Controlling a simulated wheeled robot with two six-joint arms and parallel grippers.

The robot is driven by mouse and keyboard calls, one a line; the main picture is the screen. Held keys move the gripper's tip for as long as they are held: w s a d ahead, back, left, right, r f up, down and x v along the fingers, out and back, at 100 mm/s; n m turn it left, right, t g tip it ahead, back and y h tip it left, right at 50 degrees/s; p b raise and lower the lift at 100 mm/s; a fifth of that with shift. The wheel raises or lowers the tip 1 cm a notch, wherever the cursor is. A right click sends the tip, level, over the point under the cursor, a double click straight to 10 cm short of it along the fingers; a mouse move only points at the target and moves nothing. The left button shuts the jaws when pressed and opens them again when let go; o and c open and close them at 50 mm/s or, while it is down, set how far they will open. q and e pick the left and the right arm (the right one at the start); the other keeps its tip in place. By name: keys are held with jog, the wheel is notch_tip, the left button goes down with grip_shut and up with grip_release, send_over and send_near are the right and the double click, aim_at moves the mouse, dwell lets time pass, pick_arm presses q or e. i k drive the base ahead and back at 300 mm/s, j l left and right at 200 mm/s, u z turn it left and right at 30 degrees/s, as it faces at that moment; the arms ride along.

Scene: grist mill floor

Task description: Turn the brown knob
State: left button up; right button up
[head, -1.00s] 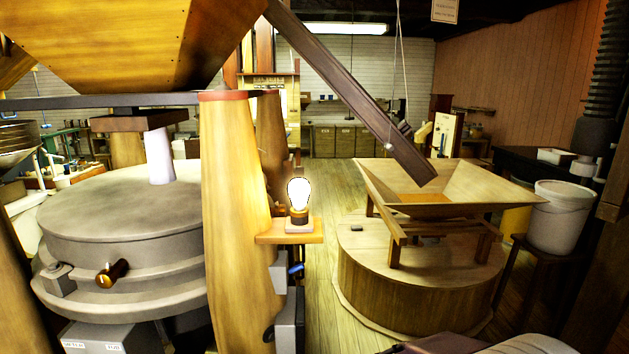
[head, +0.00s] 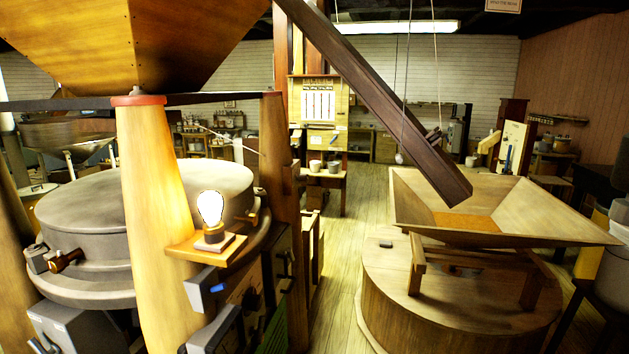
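A dark brown knob (head: 66,261) with a brassy end sticks out from the side of the round grey millstone casing (head: 130,262) at the left of the head view. It lies left of the thick wooden post (head: 158,215). A similar small dark fitting (head: 262,216) shows on the right side of the same casing; I cannot tell whether it is also a knob. Neither of my grippers is in view, and nothing touches the brown knob.
A lit bulb (head: 210,210) stands on a small wooden shelf (head: 190,250) on the post, above grey switch boxes (head: 205,290). A wooden hopper (head: 560,215) sits on a round wooden casing (head: 455,315) at right. A floor aisle (head: 345,250) runs clear between the two mills.

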aim_at(303, 178)
jog(key=l, duration=0.9)
jog(key=i+l, duration=0.2)
jog(key=i, duration=0.3)
jog(key=i+l+u, duration=0.15)
jog(key=i, duration=0.4)
jog(key=i+l, duration=0.35)
jog(key=i, duration=0.15)
